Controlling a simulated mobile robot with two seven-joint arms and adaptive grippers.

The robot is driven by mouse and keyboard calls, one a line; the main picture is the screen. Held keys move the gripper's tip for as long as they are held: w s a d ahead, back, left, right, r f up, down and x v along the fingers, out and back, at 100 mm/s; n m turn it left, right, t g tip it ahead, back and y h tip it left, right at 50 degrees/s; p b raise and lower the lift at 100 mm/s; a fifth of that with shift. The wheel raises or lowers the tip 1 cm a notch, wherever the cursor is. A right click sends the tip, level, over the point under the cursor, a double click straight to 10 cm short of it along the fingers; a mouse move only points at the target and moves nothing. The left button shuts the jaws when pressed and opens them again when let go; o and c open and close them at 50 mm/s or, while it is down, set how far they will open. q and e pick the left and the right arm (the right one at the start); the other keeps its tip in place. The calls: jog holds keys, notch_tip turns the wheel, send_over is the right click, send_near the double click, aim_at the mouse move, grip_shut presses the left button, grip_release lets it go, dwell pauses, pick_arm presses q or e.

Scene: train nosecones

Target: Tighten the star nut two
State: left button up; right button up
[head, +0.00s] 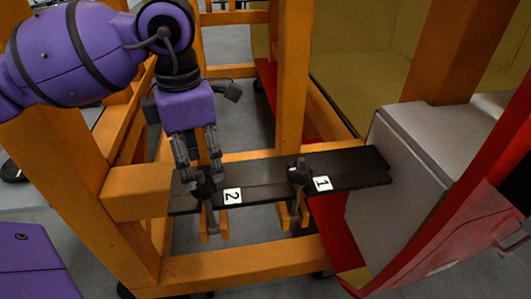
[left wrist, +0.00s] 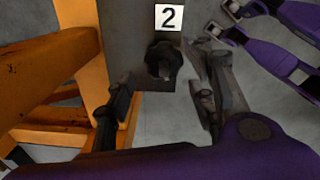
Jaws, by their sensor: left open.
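Star nut two, a dark knob (head: 203,186), sits on the black plate (head: 262,184) beside the white label "2" (head: 232,195). The knob also shows in the left wrist view (left wrist: 163,60), just below its label (left wrist: 169,17). My left gripper (head: 201,178) points down at the knob, with its fingers open on either side. In the left wrist view the open fingers (left wrist: 161,78) show one to the left and one to the right of the knob, with gaps visible. My right gripper is not in view.
A second star knob (head: 299,172) stands on the plate by label "1" (head: 322,183). Orange frame beams (head: 240,265) surround the plate, with one upright post (head: 293,75) close behind it. A grey box (head: 410,185) and red panel (head: 455,240) are at the right.

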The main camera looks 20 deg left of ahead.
aim_at(201, 174)
pick_arm(q)
jog(key=shift+f, duration=1.9)
